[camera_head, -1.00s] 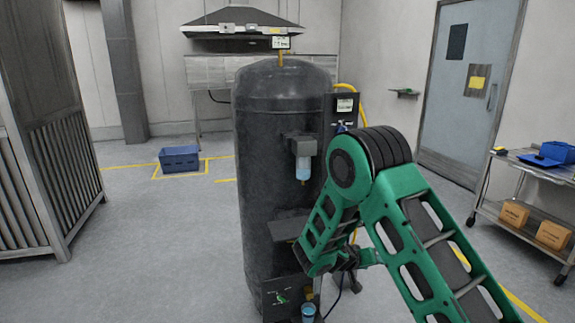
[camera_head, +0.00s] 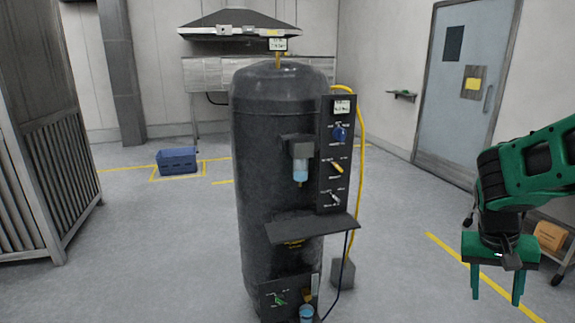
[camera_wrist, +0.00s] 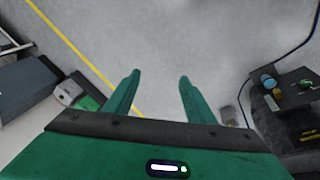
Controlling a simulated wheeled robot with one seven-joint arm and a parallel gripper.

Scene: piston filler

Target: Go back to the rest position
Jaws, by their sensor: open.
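My green gripper (camera_head: 497,290) hangs at the right of the head view, fingers pointing down, open and empty. It is well apart from the dark piston filler tank (camera_head: 275,140), which stands upright in the middle. In the wrist view my two fingers (camera_wrist: 160,80) are spread with only grey floor between them. The control panel (camera_head: 338,155) on the tank shows a blue knob and two smaller switches. A dark shelf (camera_head: 312,228) juts out below it. The tank's lower part with a blue cup (camera_head: 306,313) is at the bottom, and it also shows in the wrist view (camera_wrist: 285,110).
A cart with a cardboard box (camera_head: 550,237) is partly hidden behind my arm at the right. A blue crate (camera_head: 177,161) sits on the floor at the back left. A yellow hose (camera_head: 361,150) runs down beside the panel. Floor between tank and gripper is clear.

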